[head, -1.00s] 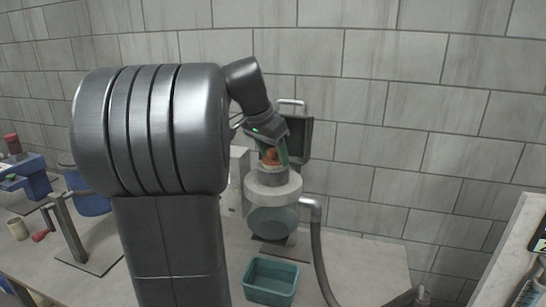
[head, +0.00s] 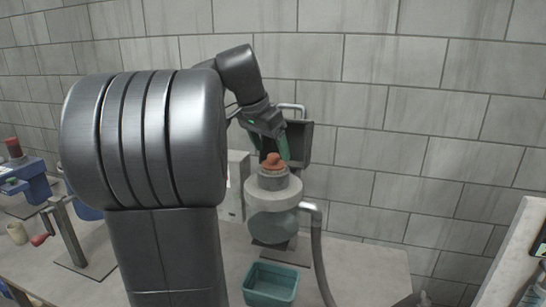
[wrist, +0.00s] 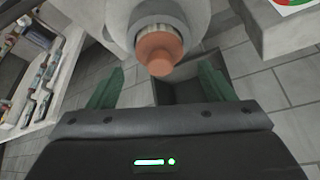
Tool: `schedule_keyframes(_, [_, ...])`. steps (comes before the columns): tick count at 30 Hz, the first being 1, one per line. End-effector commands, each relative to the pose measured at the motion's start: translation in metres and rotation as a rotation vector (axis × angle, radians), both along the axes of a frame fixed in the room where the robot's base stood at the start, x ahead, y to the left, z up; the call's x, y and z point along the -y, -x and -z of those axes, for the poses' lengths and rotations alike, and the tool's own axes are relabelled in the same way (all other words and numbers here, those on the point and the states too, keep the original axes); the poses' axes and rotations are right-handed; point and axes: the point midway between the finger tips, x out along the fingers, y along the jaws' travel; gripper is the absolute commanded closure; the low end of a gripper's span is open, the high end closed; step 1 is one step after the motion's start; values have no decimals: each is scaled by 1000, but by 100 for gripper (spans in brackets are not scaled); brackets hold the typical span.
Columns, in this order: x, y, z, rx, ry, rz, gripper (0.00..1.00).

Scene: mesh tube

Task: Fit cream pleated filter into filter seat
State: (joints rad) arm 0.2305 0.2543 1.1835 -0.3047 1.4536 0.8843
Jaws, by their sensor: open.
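The filter's orange knobbed cap (head: 273,161) stands upright on top of the grey collar of the filter seat (head: 272,181), above a pale round housing. In the wrist view the orange cap (wrist: 157,66) points toward me, with a thin cream band (wrist: 157,35) between it and the grey collar (wrist: 168,20). The rest of the filter is hidden, so its depth cannot be told. My gripper (head: 273,149) is just above the cap. In the wrist view its green fingers (wrist: 162,88) are spread wide with nothing between them, apart from the cap.
A dark panel with a handle (head: 298,140) stands behind the housing. A grey hose (head: 318,245) runs down its right side. A teal tub (head: 270,284) sits in front on the bench. A pale box (head: 234,180) stands to the left.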

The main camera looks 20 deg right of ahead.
Motion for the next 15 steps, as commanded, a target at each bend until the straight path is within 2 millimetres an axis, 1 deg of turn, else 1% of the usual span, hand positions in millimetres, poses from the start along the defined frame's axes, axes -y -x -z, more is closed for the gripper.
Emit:
schedule_keyframes(1, [-4, 1, -11, 5, 2, -2, 25])
schedule_keyframes(3, [-10, 4, -26, 5, 1, -2, 25])
schedule_keyframes(9, [-23, 10, -61, 3, 1, -2, 25])
schedule_keyframes(12, [-27, 12, -72, 2, 1, -2, 25])
schedule_keyframes(15, [-29, 14, -77, 0, 0, -1, 25])
